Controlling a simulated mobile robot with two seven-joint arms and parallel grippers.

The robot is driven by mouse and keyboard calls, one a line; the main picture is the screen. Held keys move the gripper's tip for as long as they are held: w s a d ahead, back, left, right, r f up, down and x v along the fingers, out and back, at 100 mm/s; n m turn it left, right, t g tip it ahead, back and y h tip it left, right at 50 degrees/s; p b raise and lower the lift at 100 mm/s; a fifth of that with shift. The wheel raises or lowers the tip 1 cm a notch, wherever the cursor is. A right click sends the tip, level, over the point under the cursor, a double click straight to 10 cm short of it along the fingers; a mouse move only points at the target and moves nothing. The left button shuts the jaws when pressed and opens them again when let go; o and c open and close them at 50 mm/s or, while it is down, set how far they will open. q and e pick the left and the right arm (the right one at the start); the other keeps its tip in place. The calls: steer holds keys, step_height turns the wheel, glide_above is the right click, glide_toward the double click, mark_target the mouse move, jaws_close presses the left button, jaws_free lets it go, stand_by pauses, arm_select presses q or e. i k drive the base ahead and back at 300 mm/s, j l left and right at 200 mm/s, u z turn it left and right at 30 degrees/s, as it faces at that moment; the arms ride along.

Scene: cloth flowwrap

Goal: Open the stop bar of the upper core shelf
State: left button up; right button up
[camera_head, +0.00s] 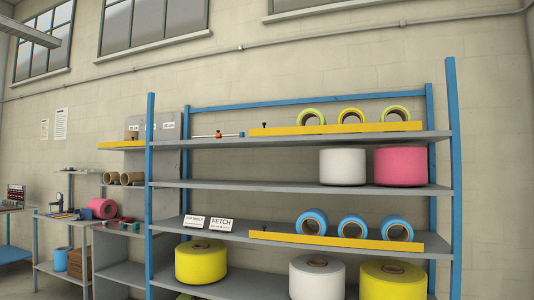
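The upper core shelf (300,139) is a grey board in a blue-post rack. A long yellow stop bar (335,129) runs along its front edge, with a small black knob (264,125) at its left end. The bar lies across the front of several yellow-green cores (350,116), hiding their lower parts. A similar yellow bar (335,241) crosses the front of a lower shelf holding blue cores (352,228). Neither of my grippers is in view.
White (343,167) and pink (401,165) rolls stand on the shelf between. Large yellow (201,262) and white rolls stand at the bottom. Blue posts (150,190) edge the rack. A side bench (60,216) with tools and a pink roll is at left.

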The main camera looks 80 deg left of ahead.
mark_target(132, 142)
steer(key=j+u, duration=0.1)
steer(key=u, duration=0.3)
steer(key=j+u, duration=0.1)
steer(key=u, duration=0.35)
steer(key=j+u, duration=0.1)
steer(key=u, duration=0.3)
steer(key=i+j+u, duration=0.15)
steer(key=j+u, duration=0.3)
steer(key=i+j+u, duration=0.2)
steer(key=j+u, duration=0.25)
steer(key=i+j+u, duration=0.2)
steer(key=u, duration=0.25)
steer(key=i+j+u, duration=0.15)
steer(key=i+u, duration=0.3)
steer(key=i+j+u, duration=0.15)
steer(key=i+u, duration=0.3)
steer(key=i, duration=0.7)
